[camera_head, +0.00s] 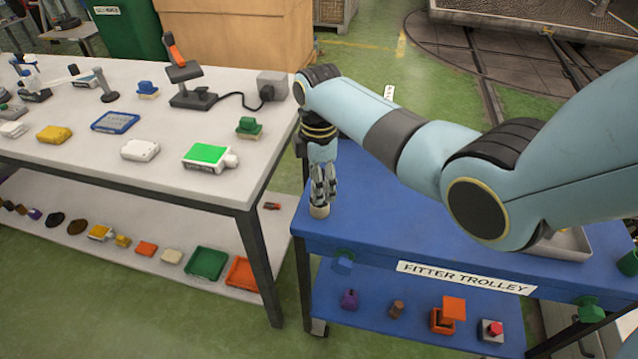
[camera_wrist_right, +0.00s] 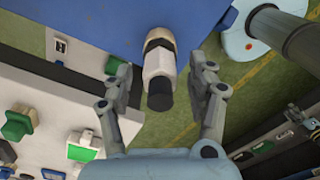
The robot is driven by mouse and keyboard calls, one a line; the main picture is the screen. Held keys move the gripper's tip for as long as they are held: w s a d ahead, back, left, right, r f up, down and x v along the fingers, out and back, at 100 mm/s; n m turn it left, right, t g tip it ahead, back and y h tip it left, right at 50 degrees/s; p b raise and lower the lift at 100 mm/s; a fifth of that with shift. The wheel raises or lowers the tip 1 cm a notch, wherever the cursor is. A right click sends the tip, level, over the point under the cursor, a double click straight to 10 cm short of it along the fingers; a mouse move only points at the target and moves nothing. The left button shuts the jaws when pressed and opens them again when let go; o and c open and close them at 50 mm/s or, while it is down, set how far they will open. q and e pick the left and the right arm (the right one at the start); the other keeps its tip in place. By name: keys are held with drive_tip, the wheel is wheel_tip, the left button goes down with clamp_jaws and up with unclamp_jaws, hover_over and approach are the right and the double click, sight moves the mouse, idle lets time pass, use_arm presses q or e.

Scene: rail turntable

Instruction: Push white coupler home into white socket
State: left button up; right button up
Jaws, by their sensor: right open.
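My right gripper (camera_head: 322,192) points down over the left end of the blue trolley top. In the right wrist view its two fingers (camera_wrist_right: 164,88) stand open, one on each side of the white coupler (camera_wrist_right: 159,66), with gaps between. The coupler has a white body and a dark round end facing the camera. Beyond it is a dark band, then a cream-white ring (camera_wrist_right: 158,34) at the trolley, which looks like the white socket. I cannot tell how deep the coupler sits. In the head view the fingers mostly hide the coupler; a cream-white piece (camera_head: 319,211) shows below them. My left gripper is not in view.
The blue trolley (camera_head: 375,215) carries a metal tray (camera_head: 568,244) at right; green and blue fittings are on its front edge. A white bench (camera_head: 165,175) at left holds a green-topped block (camera_head: 207,157), a blue tray (camera_head: 115,122) and a grey stand (camera_head: 190,96). Green floor separates them.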

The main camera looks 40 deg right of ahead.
drive_tip(key=shift+f, duration=0.6)
clamp_jaws()
idle(0.3)
